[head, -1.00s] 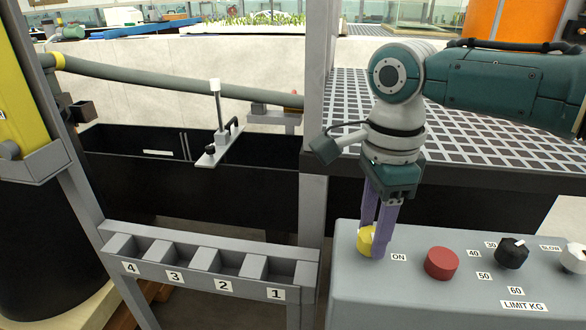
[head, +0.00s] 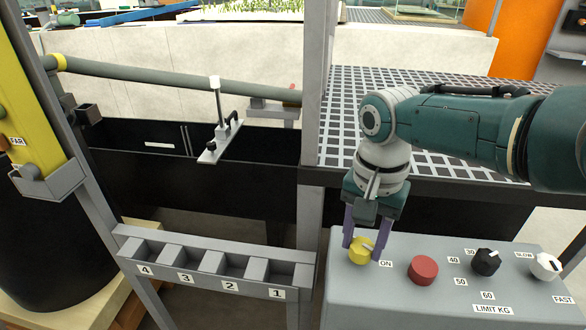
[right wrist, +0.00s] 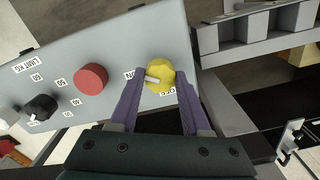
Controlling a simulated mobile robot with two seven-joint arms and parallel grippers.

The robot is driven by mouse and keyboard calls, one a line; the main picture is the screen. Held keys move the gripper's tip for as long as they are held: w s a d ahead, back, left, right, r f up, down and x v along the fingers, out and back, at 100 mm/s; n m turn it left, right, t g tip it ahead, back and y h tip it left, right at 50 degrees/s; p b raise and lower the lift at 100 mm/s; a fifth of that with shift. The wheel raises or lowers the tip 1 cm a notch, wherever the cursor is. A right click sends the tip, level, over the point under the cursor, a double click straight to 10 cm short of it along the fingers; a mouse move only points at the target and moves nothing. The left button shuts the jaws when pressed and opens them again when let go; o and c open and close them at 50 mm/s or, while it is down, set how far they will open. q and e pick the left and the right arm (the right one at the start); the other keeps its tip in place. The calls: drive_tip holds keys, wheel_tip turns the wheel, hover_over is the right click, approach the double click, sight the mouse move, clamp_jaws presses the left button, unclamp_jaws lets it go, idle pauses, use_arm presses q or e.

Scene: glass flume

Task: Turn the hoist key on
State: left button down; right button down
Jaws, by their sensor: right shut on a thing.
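The yellow hoist key (head: 360,251) is a round knob with a white pointer mark, at the left end of the grey control panel (head: 345,300). It also shows in the right wrist view (right wrist: 160,75), where its pointer points left, towards the ON label (right wrist: 131,76). An OFF label beside the key is partly hidden by a finger. My right gripper (head: 360,246) comes down from above, with one purple finger on each side of the key, shut on it. My left gripper is not in view.
On the panel, a red button (head: 423,270), a black LIMIT KG dial (head: 486,262) and a white SLOW/FAST knob (head: 545,266) stand to the right of the key. A grey post (head: 313,120) and a numbered tray rack (head: 215,262) are on the left.

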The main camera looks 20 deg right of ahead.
sight(363, 244)
drive_tip(key=n, duration=0.5)
drive_tip(key=shift+a+r, duration=0.1)
drive_tip(key=shift+n, duration=0.7)
drive_tip(key=shift+c, duration=1.9)
unclamp_jaws()
wheel_tip(363, 244, up, 10)
drive_tip(key=p, duration=0.6)
